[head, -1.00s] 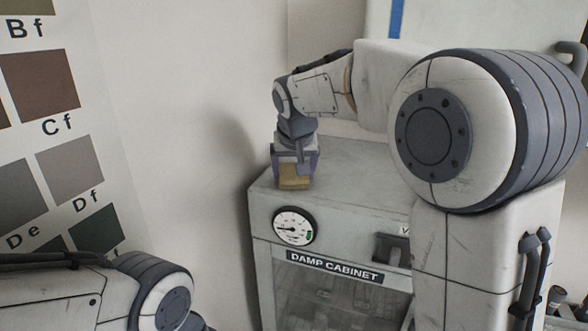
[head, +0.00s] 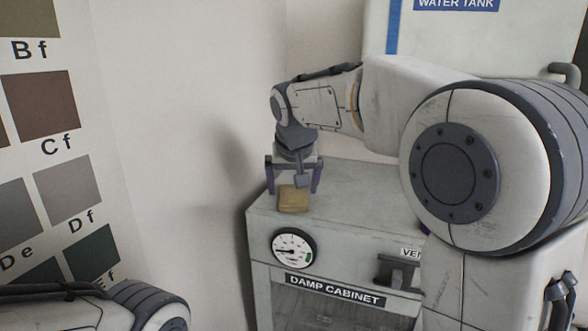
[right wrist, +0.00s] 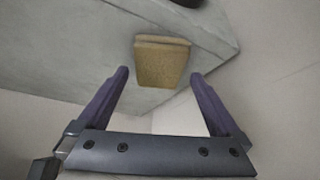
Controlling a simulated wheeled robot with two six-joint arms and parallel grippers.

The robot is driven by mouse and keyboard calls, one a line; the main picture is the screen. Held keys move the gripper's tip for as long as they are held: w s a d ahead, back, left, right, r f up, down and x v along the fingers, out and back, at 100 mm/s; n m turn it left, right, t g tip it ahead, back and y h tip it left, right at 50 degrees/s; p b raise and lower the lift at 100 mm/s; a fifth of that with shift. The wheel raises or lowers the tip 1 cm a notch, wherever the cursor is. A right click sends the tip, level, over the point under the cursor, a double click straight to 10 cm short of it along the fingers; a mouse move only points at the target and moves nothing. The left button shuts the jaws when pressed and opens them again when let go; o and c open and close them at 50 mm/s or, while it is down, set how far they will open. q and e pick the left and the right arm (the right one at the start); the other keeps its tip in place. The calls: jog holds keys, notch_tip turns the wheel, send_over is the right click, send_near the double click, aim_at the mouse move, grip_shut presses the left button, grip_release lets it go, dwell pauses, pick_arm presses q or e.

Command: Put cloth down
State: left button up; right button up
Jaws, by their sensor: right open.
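The cloth (head: 294,199) is a small folded tan-yellow block lying on top of the damp cabinet (head: 350,190), near its front left edge. It also shows in the right wrist view (right wrist: 161,62), beyond the fingertips. My right gripper (head: 294,190) is open and empty, just behind and above the cloth in the head view. In the right wrist view its two purple-grey fingers (right wrist: 160,80) are spread wide, with the cloth clear of both. My left gripper is out of view; only part of my left arm shows at the lower left.
A round gauge (head: 293,249) and a dark handle (head: 397,271) are on the cabinet front. A water tank (head: 470,35) stands behind on the right. A wall with a colour chart (head: 50,150) is on the left. Bare cabinet top lies right of the cloth.

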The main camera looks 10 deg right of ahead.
jog(key=d+b+v, duration=0.1)
jog(key=v, duration=0.8)
jog(key=s+a+f+n+g+y, duration=0.25)
jog(key=s+a+f+n, duration=0.25)
jog(key=s+a+f, duration=0.75)
jog(key=s+d+f+n+g, duration=0.2)
jog(key=s+f+n+g, duration=0.1)
jog(key=s+f, duration=1)
jog(key=s+n, duration=0.1)
jog(key=s, duration=0.2)
jog(key=shift+s+f+n, duration=0.25)
jog(key=shift+f+n, duration=0.05)
jog(key=shift+f, duration=0.1)
jog(key=shift+d, duration=0.1)
notch_tip(320, 180, down, 9)
jog(key=b, duration=0.9)
jog(key=shift+r, duration=0.15)
